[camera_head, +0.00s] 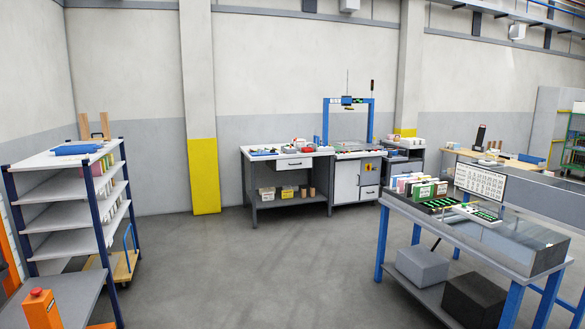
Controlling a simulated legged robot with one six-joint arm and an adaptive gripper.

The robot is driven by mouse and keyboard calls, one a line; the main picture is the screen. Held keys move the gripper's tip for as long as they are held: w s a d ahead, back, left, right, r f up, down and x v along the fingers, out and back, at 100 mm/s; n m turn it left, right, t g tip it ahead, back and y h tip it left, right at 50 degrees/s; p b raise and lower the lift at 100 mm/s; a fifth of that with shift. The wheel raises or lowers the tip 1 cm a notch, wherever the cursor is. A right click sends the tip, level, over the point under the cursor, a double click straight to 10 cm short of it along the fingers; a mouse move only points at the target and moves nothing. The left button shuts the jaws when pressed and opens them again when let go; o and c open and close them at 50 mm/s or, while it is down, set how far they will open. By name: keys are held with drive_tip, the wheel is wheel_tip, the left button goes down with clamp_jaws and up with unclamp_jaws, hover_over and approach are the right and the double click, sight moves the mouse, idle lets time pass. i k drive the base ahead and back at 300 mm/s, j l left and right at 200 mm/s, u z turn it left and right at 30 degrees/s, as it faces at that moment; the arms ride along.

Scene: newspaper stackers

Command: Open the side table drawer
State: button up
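A grey side table (300,204) stands against the back wall near the middle of the camera_head view. A white drawer (295,163) with a small dark handle sits under its top, and its front looks flush and closed. The tabletop carries several small items. Directly right of it is a white cabinet unit (345,182) with a blue frame above. It has a small drawer front (369,192) low on its right side, which also looks closed. My gripper is not in view.
A shelf rack (62,190) and a yellow-decked trolley (124,267) stand at the left. A blue-legged workbench (400,206) with grey boxes below fills the right foreground. A yellow-based pillar (204,175) is left of the table. The grey floor (240,265) between is clear.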

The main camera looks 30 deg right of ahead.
sight(290, 160)
drive_tip(key=i+l+z, duration=0.35)
drive_tip(key=i, duration=0.3)
drive_tip(key=i+l+z, duration=0.35)
drive_tip(key=i, duration=0.35)
drive_tip(key=i+z, duration=0.35)
drive_tip(key=i, duration=4.95)
drive_tip(key=i+l+u, duration=0.1)
drive_tip(key=i, duration=0.4)
drive_tip(key=i+l+u, duration=0.15)
drive_tip(key=i, duration=0.35)
drive_tip(key=i+l+u, duration=0.1)
drive_tip(key=i, duration=0.35)
drive_tip(key=i+l+u, duration=0.35)
drive_tip(key=i, duration=0.2)
